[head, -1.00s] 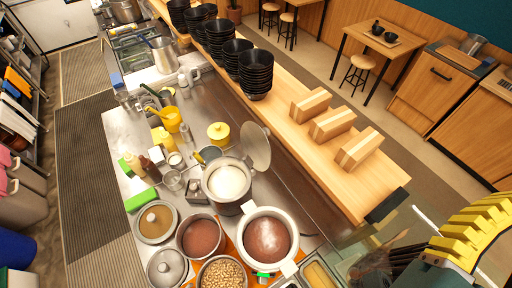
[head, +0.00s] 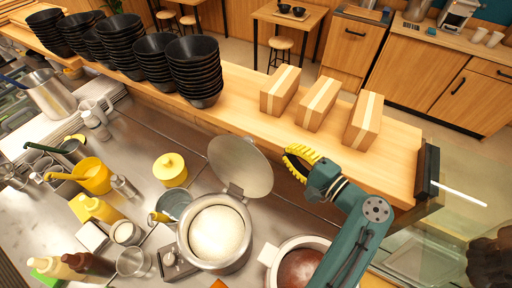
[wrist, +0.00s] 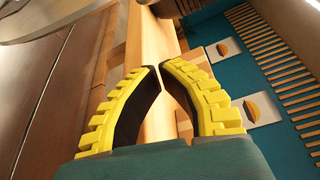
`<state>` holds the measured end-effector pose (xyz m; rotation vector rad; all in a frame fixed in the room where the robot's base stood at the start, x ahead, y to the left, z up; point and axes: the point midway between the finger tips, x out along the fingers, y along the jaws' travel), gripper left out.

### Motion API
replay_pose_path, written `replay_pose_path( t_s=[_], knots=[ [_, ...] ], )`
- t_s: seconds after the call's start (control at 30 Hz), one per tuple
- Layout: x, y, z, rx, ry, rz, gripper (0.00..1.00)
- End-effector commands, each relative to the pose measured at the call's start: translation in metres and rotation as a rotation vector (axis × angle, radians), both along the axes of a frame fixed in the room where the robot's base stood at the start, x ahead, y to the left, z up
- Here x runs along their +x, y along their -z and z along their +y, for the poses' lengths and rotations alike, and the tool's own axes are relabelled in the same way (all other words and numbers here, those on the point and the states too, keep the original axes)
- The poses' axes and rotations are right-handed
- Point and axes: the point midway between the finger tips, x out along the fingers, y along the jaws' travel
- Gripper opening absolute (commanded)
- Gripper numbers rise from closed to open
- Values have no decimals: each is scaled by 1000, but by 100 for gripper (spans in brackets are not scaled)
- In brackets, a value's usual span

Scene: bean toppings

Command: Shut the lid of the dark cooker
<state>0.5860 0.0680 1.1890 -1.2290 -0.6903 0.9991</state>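The grey metal cooker (head: 240,258) stands on the steel counter in the head view, filled with white rice (head: 216,233). Its round grey lid (head: 240,165) is hinged at the back and stands open, leaning back toward the wooden shelf. My gripper (head: 288,150) is to the right of the lid, apart from it, near the shelf's front edge. In the wrist view my gripper (wrist: 157,67) has its yellow fingertips almost together, with nothing between them.
A white pot (head: 274,256) of red-brown beans stands right of the cooker, partly behind my arm. Several stacks of black bowls (head: 195,75) and wooden boxes (head: 318,104) stand on the shelf (head: 395,150). A yellow lidded pot (head: 170,172) and a blue-grey cup (head: 174,203) are left of the lid.

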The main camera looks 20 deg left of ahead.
Motion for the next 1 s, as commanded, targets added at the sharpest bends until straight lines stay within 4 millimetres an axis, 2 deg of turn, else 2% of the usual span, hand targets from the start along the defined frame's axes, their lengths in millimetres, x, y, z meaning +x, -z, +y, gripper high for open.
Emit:
replay_pose_path(
  t_s=[0.57,0.8,1.0],
  knots=[
    [42,5,94,-1,-5,-1,0],
    [12,-3,93,-1,-1,-1,0],
    [3,-4,94,-2,-1,-2,0]
  ],
)
